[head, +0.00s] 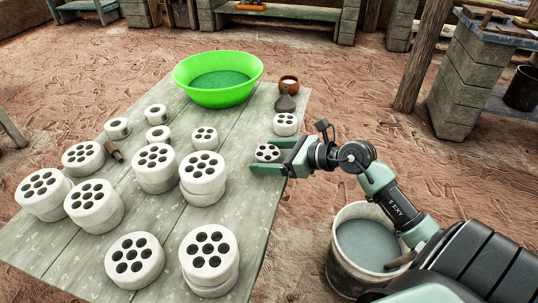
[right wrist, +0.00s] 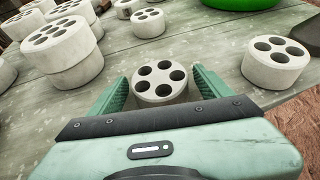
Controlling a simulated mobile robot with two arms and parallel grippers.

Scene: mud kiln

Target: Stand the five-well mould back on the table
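The five-well mould (head: 267,153) is a small, pale round block with several dark holes in its top. It sits upright on the grey plank table (head: 150,215), near the right edge. My right gripper (head: 269,157) is open around it, one green finger on each side. In the right wrist view the mould (right wrist: 160,97) stands between the fingers, with a gap on both sides. The fingertips are low, close to the table top. My left gripper is not in view.
A similar small mould (head: 286,124) stands just behind, and another (head: 204,138) stands to the left. Stacked larger moulds (head: 203,178) stand further left. A green basin (head: 218,80) and a small brown cup (head: 289,83) are at the back. A bucket (head: 363,245) stands off the table's right side.

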